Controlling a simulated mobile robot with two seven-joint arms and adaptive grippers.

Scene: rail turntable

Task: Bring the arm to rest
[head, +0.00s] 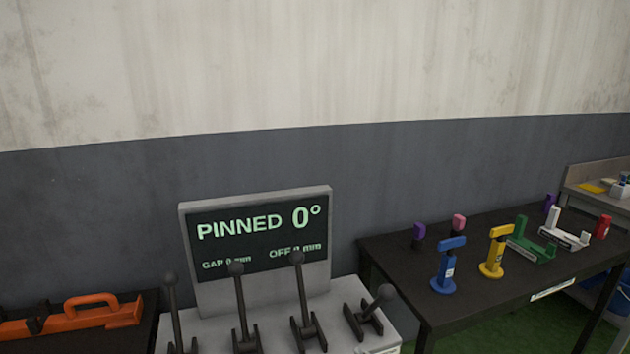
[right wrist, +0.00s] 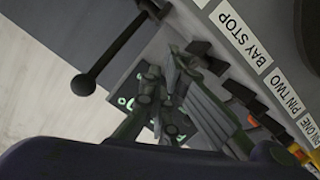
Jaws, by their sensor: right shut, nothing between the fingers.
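My right gripper (right wrist: 165,85) shows in the right wrist view, shut and empty, with its fingers in front of the lever console. A black lever with a round knob (right wrist: 83,85) stands to its left, apart from the fingers in the picture. In the head view the grey console (head: 365,290) carries several black levers; the rightmost lever (head: 370,312) leans right, the others stand nearly upright. Its display (head: 258,235) reads "PINNED 0°", with smaller gap and offset lines partly hidden by lever knobs. Neither gripper shows in the head view.
Labels reading "BAY STOP" (right wrist: 240,37), "PIN TWO" and "PIN ONE" run along the console. A black table (head: 490,290) at right holds blue (head: 449,268), yellow (head: 495,252) and green (head: 530,240) items. An orange tool (head: 85,316) lies on a dark surface at left.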

